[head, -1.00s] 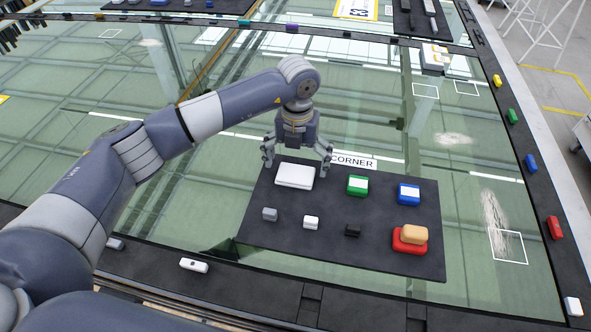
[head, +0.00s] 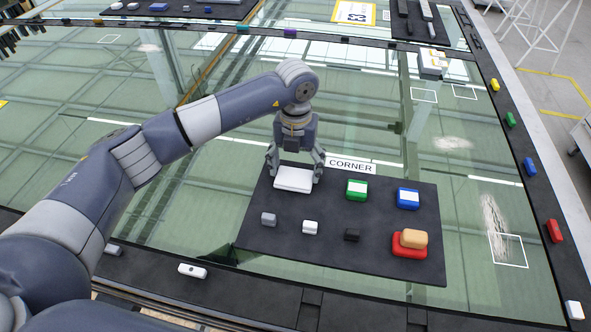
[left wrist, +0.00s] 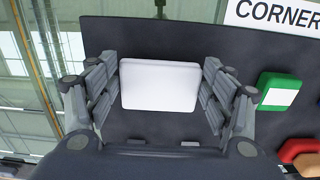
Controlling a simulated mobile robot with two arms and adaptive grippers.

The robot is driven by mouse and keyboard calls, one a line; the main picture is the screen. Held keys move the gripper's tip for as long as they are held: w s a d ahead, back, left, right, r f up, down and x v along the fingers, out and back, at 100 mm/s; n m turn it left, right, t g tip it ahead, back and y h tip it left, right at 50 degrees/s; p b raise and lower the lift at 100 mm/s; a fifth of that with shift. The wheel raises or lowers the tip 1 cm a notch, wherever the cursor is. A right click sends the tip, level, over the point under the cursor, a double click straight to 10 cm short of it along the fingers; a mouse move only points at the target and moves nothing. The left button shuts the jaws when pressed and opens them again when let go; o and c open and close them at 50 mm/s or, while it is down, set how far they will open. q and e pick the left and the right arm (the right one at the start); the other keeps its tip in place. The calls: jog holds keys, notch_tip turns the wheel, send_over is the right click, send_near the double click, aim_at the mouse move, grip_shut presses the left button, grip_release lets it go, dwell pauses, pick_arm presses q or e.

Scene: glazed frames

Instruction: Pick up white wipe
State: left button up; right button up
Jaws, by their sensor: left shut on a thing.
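The white wipe (head: 294,179) is a flat white block at the back left of the dark mat (head: 300,250). My left gripper (head: 294,174) points down over it, with a finger at each side. In the left wrist view the white wipe (left wrist: 160,84) lies between the two fingers of my left gripper (left wrist: 160,92), which are shut on its left and right sides. The wipe appears to be at mat level; I cannot tell if it is lifted. My right gripper is not in view.
Near the wipe on the mat are a green block (head: 357,189), a blue block (head: 408,198) and a tan block (head: 414,238) on a red one. Smaller grey (head: 268,219), white (head: 310,227) and black (head: 351,234) blocks lie in front. A CORNER label (head: 351,166) lies behind.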

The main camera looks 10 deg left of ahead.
pick_arm(q)
jog(key=shift+r, duration=0.4)
jog(key=shift+w+d+r+b, duration=0.15)
jog(key=shift+d+r+b, duration=0.05)
jog(key=shift+r+b, duration=0.3)
jog(key=shift+w+d+r+b, duration=0.1)
jog(key=shift+d+r+b, duration=0.05)
jog(key=shift+r+b, duration=0.35)
jog(key=w+d+b, duration=0.1)
jog(key=w+d, duration=0.1)
jog(key=d, duration=0.1)
jog(key=w+d+r+b, duration=0.1)
jog(key=w+d+b, duration=0.1)
jog(key=w+d, duration=0.1)
jog(key=w+d+b, duration=0.1)
jog(key=w+d, duration=0.1)
jog(key=d, duration=0.3)
jog(key=shift+w+d+r, duration=0.1)
jog(key=shift+w+r, duration=0.15)
jog(key=shift+w+d+r+b, duration=0.1)
jog(key=shift+w+d+b, duration=0.3)
jog(key=shift+d, duration=0.2)
jog(key=shift+o, duration=0.3)
jog(key=shift+w, duration=0.1)
